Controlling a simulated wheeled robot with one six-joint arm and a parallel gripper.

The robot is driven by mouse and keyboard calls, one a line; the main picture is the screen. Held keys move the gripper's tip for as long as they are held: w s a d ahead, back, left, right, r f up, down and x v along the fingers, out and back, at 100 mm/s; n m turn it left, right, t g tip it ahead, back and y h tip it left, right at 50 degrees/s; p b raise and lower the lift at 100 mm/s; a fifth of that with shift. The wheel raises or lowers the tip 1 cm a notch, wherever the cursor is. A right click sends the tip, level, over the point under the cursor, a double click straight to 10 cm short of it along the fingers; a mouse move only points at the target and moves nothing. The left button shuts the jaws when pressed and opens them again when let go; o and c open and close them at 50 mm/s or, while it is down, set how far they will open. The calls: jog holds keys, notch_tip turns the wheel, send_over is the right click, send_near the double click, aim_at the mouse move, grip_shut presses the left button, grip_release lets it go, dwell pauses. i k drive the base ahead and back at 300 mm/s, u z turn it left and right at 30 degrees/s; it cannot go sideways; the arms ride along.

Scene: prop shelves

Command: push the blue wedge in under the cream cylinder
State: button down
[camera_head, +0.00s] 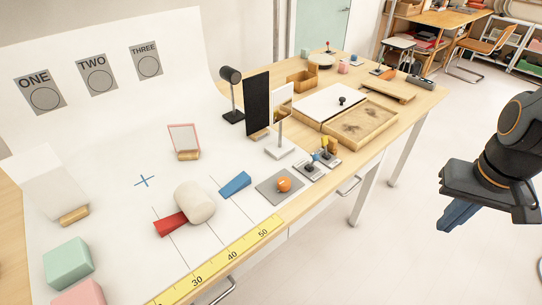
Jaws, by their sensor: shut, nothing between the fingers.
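The cream cylinder (194,203) lies on its side on the white sheet, near the front middle of the table. The blue wedge (235,185) lies to the right of the cylinder with a small gap between them. A red wedge (171,224) lies at the cylinder's left side and appears to touch it. My gripper (452,216) hangs at the far right, over the floor and well away from the table. It is shut and holds nothing.
A yellow ruler (222,265) runs along the front edge. Right of the blue wedge, an orange ball (284,184) sits on a grey plate (268,192). Behind stand a small mirror-like panel (281,104) and a black panel (257,103). Green (68,262) and pink blocks lie front left.

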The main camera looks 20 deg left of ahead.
aim_at(243, 180)
jog(key=u, duration=0.15)
jog(key=i, duration=0.55)
jog(key=u, duration=0.85)
jog(key=i, duration=0.45)
jog(key=u, duration=0.6)
